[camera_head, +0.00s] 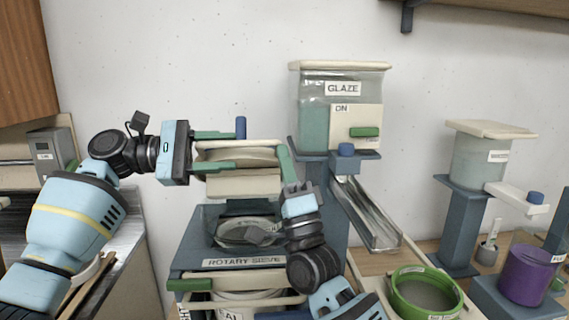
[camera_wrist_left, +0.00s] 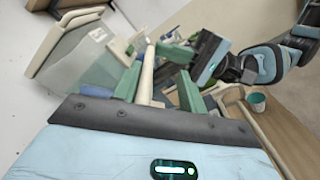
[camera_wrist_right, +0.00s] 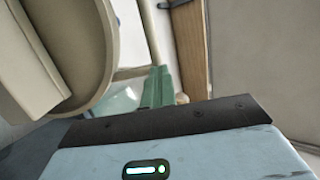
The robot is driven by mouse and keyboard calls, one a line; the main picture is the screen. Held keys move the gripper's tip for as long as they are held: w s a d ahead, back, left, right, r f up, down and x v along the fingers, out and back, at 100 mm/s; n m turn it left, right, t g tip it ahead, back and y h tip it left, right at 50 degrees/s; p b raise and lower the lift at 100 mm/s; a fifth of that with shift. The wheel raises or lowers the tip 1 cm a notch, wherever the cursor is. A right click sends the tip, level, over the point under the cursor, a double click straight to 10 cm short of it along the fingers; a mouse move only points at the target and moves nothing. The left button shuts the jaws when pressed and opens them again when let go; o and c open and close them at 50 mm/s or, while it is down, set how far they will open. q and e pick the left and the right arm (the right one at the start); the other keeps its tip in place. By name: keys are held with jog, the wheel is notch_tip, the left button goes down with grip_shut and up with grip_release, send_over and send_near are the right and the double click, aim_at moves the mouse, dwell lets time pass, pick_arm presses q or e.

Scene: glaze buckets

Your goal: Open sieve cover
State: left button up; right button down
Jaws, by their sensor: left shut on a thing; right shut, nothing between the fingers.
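The cream sieve cover (camera_head: 243,183) is raised above the rotary sieve (camera_head: 245,262), and the round sieve opening (camera_head: 248,232) shows below it. My left gripper (camera_head: 237,150) reaches in from the left with its green fingers at the cover's upper part. In the left wrist view its fingers (camera_wrist_left: 152,88) are closed on a cream bar, seemingly part of the cover. My right gripper (camera_head: 282,150) is shut and empty, its green fingers upright beside the cover's right edge. In the right wrist view the cover (camera_wrist_right: 75,45) is large at left, close to the shut fingers (camera_wrist_right: 157,75).
A glaze tank (camera_head: 342,110) on a blue stand is right of the sieve, with a metal chute (camera_head: 368,213) below. A green-rimmed bucket (camera_head: 426,292) stands at the front right. A second tank (camera_head: 480,160) and a purple container (camera_head: 528,272) are further right.

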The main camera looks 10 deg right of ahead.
pick_arm(q)
jog(key=shift+w+a+f, duration=0.1)
jog(key=shift+w+f, duration=0.05)
jog(key=shift+f, duration=0.15)
jog(key=a, duration=1.2)
jog(key=shift+r, duration=0.3)
